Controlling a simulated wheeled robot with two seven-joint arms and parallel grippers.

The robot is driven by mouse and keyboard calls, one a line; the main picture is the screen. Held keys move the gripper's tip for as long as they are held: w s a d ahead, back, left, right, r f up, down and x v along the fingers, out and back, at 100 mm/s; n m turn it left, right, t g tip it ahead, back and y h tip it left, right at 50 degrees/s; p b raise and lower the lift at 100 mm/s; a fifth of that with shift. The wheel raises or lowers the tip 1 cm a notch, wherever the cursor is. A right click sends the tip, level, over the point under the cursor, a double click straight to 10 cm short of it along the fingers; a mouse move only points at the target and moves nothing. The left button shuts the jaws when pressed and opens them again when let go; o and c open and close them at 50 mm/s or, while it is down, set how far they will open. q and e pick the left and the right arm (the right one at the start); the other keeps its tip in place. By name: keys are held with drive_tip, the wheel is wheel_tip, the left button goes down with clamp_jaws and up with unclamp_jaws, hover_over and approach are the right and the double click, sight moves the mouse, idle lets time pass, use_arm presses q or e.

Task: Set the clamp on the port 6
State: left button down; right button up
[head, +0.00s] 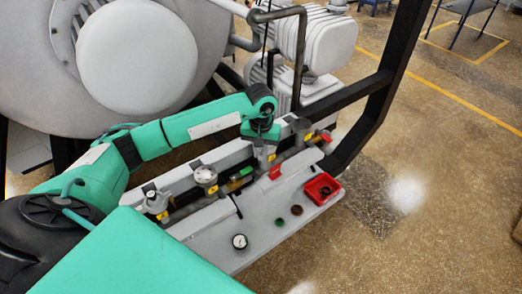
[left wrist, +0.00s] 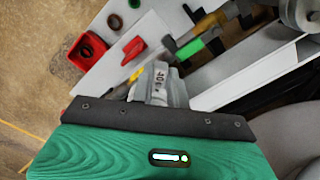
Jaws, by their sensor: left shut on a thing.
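My left gripper (head: 263,138) points down over the right half of the pipe manifold. It is shut on a small grey metal clamp (left wrist: 160,85), which shows in the left wrist view just beyond the dark gripper edge, with a mark like "40" on it. In the head view the clamp (head: 265,153) is partly hidden under the gripper. It is close to the manifold pipe (head: 290,152); I cannot tell whether they touch. Yellow tags sit along the manifold, but their numbers are too small to read, so I cannot single out port 6. My right gripper is not in view.
A grey shelf (head: 232,262) holds a red tray (head: 335,183) with dark rings, a green ring (head: 280,221), a brown ring (head: 296,210) and a loose gauge (head: 239,241). A black frame post (head: 405,45) rises at right.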

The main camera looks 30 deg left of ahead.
use_arm(q)
drive_tip(key=c, duration=1.3)
unclamp_jaws()
drive_tip(key=shift+r+b, duration=0.3)
drive_tip(key=shift+r, duration=0.1)
wheel_tip(320, 180, up, 13)
drive_tip(key=b, duration=0.4)
